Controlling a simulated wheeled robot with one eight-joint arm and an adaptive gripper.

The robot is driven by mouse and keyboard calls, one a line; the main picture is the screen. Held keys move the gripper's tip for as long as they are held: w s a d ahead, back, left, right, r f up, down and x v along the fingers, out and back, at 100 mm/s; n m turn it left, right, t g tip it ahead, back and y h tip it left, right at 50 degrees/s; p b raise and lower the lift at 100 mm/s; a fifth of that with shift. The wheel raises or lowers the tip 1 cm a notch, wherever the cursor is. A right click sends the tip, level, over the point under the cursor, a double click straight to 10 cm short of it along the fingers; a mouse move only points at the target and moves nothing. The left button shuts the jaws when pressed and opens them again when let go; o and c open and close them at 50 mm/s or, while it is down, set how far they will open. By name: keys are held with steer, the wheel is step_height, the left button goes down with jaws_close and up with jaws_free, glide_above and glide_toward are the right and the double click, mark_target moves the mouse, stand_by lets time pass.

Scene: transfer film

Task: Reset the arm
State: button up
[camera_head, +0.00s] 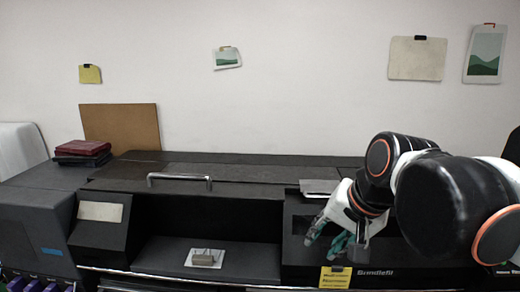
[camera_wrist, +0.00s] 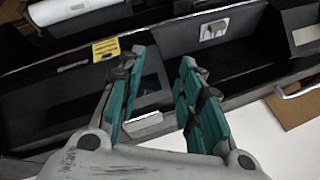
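My gripper (camera_head: 334,237) is at the right in the head view, in front of the right part of a large black machine (camera_head: 225,208). It has a white body and green-and-black fingers. In the wrist view my gripper (camera_wrist: 160,78) has its two fingers apart with nothing held between them. The machine's dark recess and top lie beyond and below the fingers. My arm comes in from the right in the head view and hides part of the machine's right side.
A small block on a white plate (camera_head: 206,258) sits in the machine's open recess. A metal handle (camera_head: 180,177) runs along its lid. Dark red and black folders (camera_head: 82,150) lie at left. A brown board (camera_head: 120,124) leans on the wall. A yellow label (camera_head: 336,277) hangs in front.

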steer(key=s+d+f+n+t+h, duration=0.2)
steer(key=s+d+f+n, duration=0.4)
steer(key=s+f, duration=0.4)
step_height(320, 180, down, 28)
steer(key=b, duration=2.8)
steer(key=shift+w+d+m, duration=0.25)
steer(key=shift+d+m, duration=0.05)
steer(key=shift+d, duration=0.05)
